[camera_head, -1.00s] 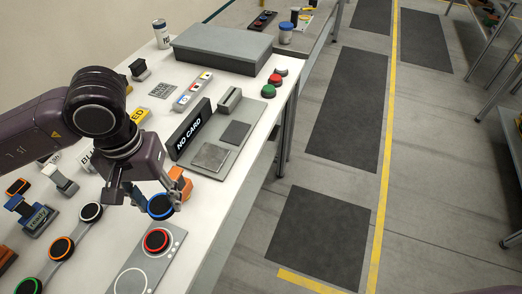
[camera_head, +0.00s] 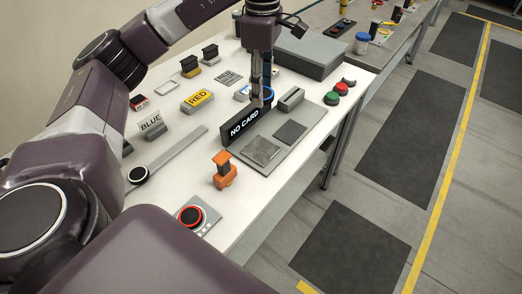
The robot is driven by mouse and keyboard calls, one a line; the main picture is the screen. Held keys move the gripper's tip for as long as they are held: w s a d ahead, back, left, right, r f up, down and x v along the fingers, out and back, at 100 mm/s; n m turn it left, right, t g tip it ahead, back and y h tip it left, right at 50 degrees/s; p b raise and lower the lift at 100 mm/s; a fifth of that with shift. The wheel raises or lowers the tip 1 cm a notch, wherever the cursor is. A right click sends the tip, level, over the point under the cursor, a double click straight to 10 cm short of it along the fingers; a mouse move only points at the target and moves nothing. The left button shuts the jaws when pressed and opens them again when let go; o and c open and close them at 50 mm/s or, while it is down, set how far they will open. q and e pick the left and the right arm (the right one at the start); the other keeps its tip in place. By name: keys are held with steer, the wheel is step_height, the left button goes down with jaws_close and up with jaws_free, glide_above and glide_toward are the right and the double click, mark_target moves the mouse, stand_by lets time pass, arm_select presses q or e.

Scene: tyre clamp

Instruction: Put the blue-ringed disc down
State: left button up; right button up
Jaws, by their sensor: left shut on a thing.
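My left gripper (camera_head: 259,100) points down over the white table. It is shut on the blue-ringed disc (camera_head: 268,95), of which only part of the blue rim shows beside the fingers. Gripper and disc are just behind the black "NO CARD" sign (camera_head: 245,123), left of a grey slotted block. The fingers hide part of the disc and of the small blue-marked block behind it. I cannot tell whether the disc touches anything below. My right gripper is not in view.
A red-ringed disc (camera_head: 190,217) sits on a grey plate at the front. An orange clamp (camera_head: 224,170) stands behind it. A yellow "RED" label block (camera_head: 198,100) and a "BLUE" sign (camera_head: 152,125) stand left. Red and green buttons (camera_head: 332,97) lie near the right edge.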

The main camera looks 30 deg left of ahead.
arm_select(q)
steer(key=shift+w+a+r+n, duration=0.15)
steer(key=shift+a+n, duration=0.1)
steer(key=shift+n, duration=0.15)
steer(key=shift+f, duration=0.3)
steer(key=b, duration=0.1)
glide_toward(261, 149)
step_height(261, 149, down, 2)
steer(key=shift+p, duration=0.7)
step_height(261, 149, down, 4)
steer(key=shift+f+p, duration=0.1)
steer(key=shift+p, duration=0.4)
steer(key=shift+f, duration=0.2)
